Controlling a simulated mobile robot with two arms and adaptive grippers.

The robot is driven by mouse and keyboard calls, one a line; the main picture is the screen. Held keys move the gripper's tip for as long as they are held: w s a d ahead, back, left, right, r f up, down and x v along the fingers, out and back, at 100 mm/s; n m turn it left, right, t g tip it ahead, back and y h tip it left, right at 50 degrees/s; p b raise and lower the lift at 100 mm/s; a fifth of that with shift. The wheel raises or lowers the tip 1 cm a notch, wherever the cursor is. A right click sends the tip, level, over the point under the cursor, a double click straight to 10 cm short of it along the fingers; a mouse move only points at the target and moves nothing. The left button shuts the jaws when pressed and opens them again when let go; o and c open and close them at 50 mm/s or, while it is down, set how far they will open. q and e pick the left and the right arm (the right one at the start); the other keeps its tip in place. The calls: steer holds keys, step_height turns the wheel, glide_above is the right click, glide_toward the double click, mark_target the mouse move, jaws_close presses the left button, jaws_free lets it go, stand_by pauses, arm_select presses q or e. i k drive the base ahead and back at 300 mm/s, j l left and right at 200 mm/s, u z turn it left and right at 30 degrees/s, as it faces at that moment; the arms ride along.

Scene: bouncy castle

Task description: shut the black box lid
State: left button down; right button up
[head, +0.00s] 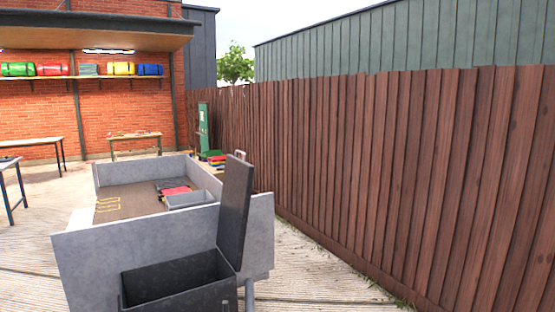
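The black box (178,282) is at the bottom of the head view, in front of a grey walled table. Its top is uncovered and its dark inside shows. The black lid (235,212) stands up almost vertically along the box's right side, tilted slightly to the right. The bottom of the box is cut off by the picture's edge. Neither of my grippers shows in this view.
The grey walled table (75,262) holds a small grey tray (190,200), a red item and yellow pieces. A brown wooden fence (390,170) runs along the right. Open decking (315,285) lies between box and fence. Workbenches (135,137) stand at the back left.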

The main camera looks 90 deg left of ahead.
mark_target(238, 175)
steer(key=i+j+u, duration=0.2)
steer(key=u, duration=0.25)
steer(key=i+u, duration=0.7)
steer(key=u, duration=0.2)
steer(key=i+l+u, duration=0.1)
steer(key=i+u, duration=0.2)
steer(key=u, duration=0.15)
